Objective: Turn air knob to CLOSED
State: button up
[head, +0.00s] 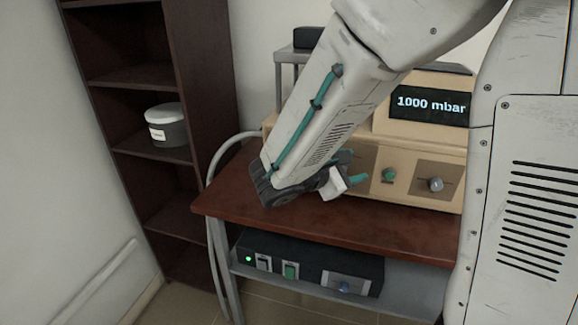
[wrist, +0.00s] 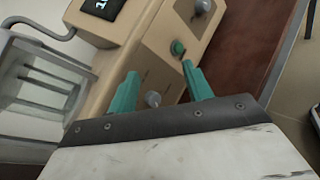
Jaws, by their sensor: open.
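The beige unit (head: 420,130) on the table has a row of knobs on its front. A green knob (head: 389,174) and a grey knob (head: 435,184) show in the head view; the left part of the panel is hidden behind my gripper (head: 352,168). The wrist view shows a near grey knob (wrist: 152,99), the green knob (wrist: 178,48) and a far grey knob (wrist: 203,6). My gripper (wrist: 160,72) is open, with the near grey knob seen between its green fingers. Nothing is held. I cannot read which knob is the air knob, or any contact.
The display (head: 431,104) reads 1000 mbar. The brown table (head: 350,222) has bare room before the unit. A black box (head: 300,262) with switches sits on the lower shelf. A dark shelf unit (head: 140,75) holding a grey tub (head: 168,127) stands left.

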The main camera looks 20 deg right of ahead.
jog(key=w+a+f+n+t+y, duration=0.4)
jog(key=w+a+f+n+t, duration=0.4)
jog(key=w+a+n+t, duration=0.4)
jog(key=w+d+g, duration=0.1)
jog(key=w, duration=0.1)
jog(key=w+d+g, duration=0.1)
jog(key=w+d, duration=0.1)
jog(key=shift+w+d+m, duration=0.15)
jog(key=shift+w+m, duration=0.05)
jog(key=shift+m, duration=0.1)
jog(key=c, duration=1)
